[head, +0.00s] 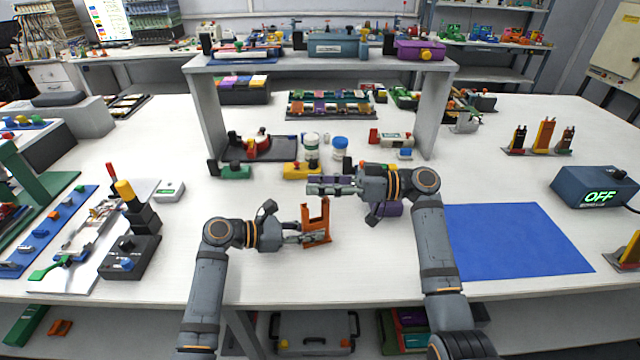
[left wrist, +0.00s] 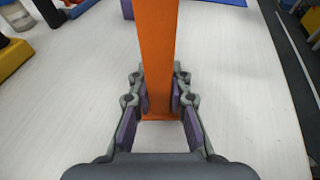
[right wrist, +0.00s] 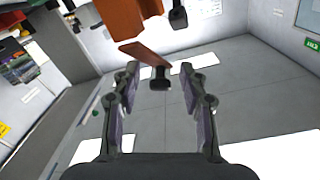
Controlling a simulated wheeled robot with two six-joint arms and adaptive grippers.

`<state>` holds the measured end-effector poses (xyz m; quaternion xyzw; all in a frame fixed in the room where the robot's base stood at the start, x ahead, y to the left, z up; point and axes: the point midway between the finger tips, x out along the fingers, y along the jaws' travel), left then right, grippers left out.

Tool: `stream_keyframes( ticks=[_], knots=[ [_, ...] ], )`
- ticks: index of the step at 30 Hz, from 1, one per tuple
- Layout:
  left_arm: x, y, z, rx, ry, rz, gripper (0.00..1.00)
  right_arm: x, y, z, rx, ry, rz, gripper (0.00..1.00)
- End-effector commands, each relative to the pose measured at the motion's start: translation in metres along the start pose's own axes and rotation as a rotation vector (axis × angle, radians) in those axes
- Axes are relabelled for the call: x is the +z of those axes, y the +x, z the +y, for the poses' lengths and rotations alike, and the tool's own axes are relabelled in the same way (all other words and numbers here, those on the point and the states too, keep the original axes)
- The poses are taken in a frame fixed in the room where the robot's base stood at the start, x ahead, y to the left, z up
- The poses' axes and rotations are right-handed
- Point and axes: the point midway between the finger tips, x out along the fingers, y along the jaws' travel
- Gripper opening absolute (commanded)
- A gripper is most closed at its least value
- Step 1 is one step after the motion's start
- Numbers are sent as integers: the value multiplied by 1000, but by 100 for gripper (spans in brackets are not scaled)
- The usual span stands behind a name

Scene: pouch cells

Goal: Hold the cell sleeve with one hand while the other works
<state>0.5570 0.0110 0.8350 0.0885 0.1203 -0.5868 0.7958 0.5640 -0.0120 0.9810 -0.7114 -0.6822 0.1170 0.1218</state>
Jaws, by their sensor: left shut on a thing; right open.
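The orange cell sleeve (head: 316,238) stands upright on the white table, near the front middle, with an open, forked top. My left gripper (head: 303,234) is shut on its lower part. In the left wrist view, the fingers (left wrist: 160,95) press both sides of the orange sleeve (left wrist: 159,50). My right gripper (head: 318,186) is open, with its fingers pointing left, just above and behind the sleeve in the head view. In the right wrist view, nothing is clearly held between the open fingers (right wrist: 165,75). No cell can be made out in the sleeve.
A blue mat (head: 515,240) lies at right. A yellow block (head: 300,171), a white jar (head: 311,147) and a blue-lidded jar (head: 340,148) stand behind. A grey raised shelf (head: 320,66) spans the back. An OFF box (head: 597,187) is at far right.

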Motion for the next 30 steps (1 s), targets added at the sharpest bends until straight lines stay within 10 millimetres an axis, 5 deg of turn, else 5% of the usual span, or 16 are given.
stream_keyframes(
  ticks=[7, 17, 30],
  knots=[
    [0, 0, 0, 0, 0, 0, 0, 0, 1, 0, 0, 0, 0, 43],
    [0, 0, 0, -1, 0, 0, 0, 0, 1, 0, 1, 0, -1, 0],
    [0, 0, 0, -1, 0, 0, 0, 0, -3, 2, -27, 33, 76, 0]
  ],
)
